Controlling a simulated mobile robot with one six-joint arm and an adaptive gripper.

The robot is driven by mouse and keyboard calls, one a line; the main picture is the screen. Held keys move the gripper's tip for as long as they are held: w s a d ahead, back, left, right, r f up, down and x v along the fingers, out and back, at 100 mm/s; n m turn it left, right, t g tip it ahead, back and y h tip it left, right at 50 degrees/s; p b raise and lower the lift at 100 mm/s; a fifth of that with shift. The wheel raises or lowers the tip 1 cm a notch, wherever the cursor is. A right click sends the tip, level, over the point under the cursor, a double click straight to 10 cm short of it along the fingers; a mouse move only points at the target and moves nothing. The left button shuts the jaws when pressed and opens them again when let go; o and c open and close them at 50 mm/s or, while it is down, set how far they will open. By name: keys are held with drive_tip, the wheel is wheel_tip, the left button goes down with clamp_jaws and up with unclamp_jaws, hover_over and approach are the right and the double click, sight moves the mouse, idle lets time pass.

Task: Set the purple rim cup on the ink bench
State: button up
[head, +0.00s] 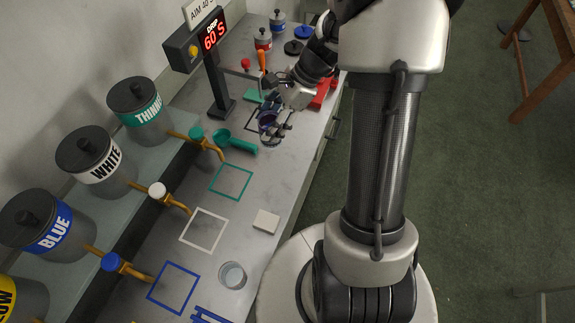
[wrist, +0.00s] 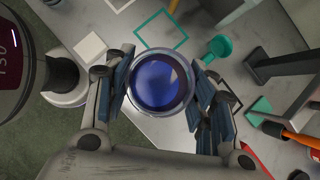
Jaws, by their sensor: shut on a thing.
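My gripper (head: 273,128) is shut on a round cup (head: 268,120), with one finger on each side of it. In the wrist view the cup (wrist: 160,82) is seen from above, with a pale, slightly purplish rim and deep blue inside. My gripper's fingers (wrist: 162,95) flank it there. The cup is over the grey ink bench (head: 205,262), near a dark outlined square by the timer post. I cannot tell whether its base touches the bench; the gripper partly hides it.
Green, white and blue outlined squares (head: 230,180) lie along the bench below taps. A green scoop (head: 235,141), a white block (head: 266,221) and a clear cup (head: 232,275) stand nearby. The drip timer (head: 211,38) reads 60 S. A red item and jars are at the far end.

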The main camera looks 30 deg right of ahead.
drive_tip(key=d+m+t+h, duration=0.1)
drive_tip(key=d+m+t, duration=0.2)
drive_tip(key=d+m, duration=0.15)
drive_tip(key=shift+m, duration=0.35)
drive_tip(key=f+b, duration=0.2)
drive_tip(key=f, duration=0.4)
drive_tip(key=f+b, duration=0.3)
drive_tip(key=f, duration=0.3)
drive_tip(key=f+b, duration=0.3)
drive_tip(key=f, duration=0.4)
drive_tip(key=shift+s+a, duration=0.15)
drive_tip(key=shift+s, duration=0.1)
drive_tip(key=shift+r, duration=0.2)
drive_tip(key=shift+f, duration=0.1)
drive_tip(key=o, duration=0.7)
drive_tip(key=shift+f, duration=0.15)
drive_tip(key=shift+c, duration=0.2)
drive_tip(key=o, duration=0.5)
drive_tip(key=shift+r, duration=0.2)
